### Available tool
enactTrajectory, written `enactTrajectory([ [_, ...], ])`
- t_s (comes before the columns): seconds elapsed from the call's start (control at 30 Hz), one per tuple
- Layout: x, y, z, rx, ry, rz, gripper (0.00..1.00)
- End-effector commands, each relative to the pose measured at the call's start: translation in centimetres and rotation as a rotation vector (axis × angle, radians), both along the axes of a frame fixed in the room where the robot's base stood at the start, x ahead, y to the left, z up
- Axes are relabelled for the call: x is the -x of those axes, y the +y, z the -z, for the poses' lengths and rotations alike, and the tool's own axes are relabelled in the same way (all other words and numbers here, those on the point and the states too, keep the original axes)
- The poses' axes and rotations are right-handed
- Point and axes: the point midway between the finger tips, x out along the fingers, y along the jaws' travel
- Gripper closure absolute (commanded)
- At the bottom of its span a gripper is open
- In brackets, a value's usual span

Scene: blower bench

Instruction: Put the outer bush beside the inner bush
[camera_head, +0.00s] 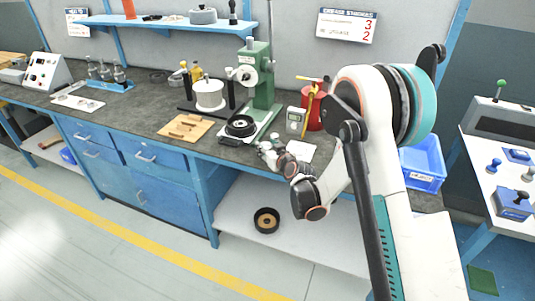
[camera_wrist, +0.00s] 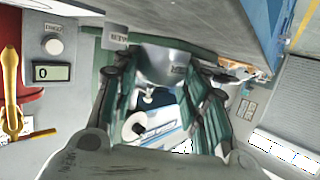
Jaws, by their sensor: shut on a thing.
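My gripper (camera_head: 275,154) is at the front edge of the bench, just right of the green press, pointing left in the head view. In the wrist view my gripper (camera_wrist: 165,82) has its two dark green fingers on either side of a grey metal cylindrical piece (camera_wrist: 163,62), seemingly the outer bush, and is shut on it. A small dark label shows on this piece, too blurred to read. A small labelled grey block (camera_wrist: 117,38) shows beside the left fingertip. I cannot tell whether it belongs to the inner bush. In the head view the held piece is too small to make out.
A meter (camera_head: 295,120) and red can (camera_head: 312,119) stand close behind my gripper. A black round tray (camera_head: 266,220) is on the lower shelf.

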Motion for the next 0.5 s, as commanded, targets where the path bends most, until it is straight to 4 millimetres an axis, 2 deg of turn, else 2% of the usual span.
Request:
enactTrajectory([
  [0.03,-0.05,0.00,1.04,0.000,0.000,0.000,0.90],
  [0.1,-0.02,0.00,1.51,0.000,-0.001,0.000,0.90],
  [0.47,0.01,0.00,1.67,0.000,0.000,0.000,0.90],
  [0.5,0.01,0.00,1.67,0.000,0.000,0.000,0.53],
])
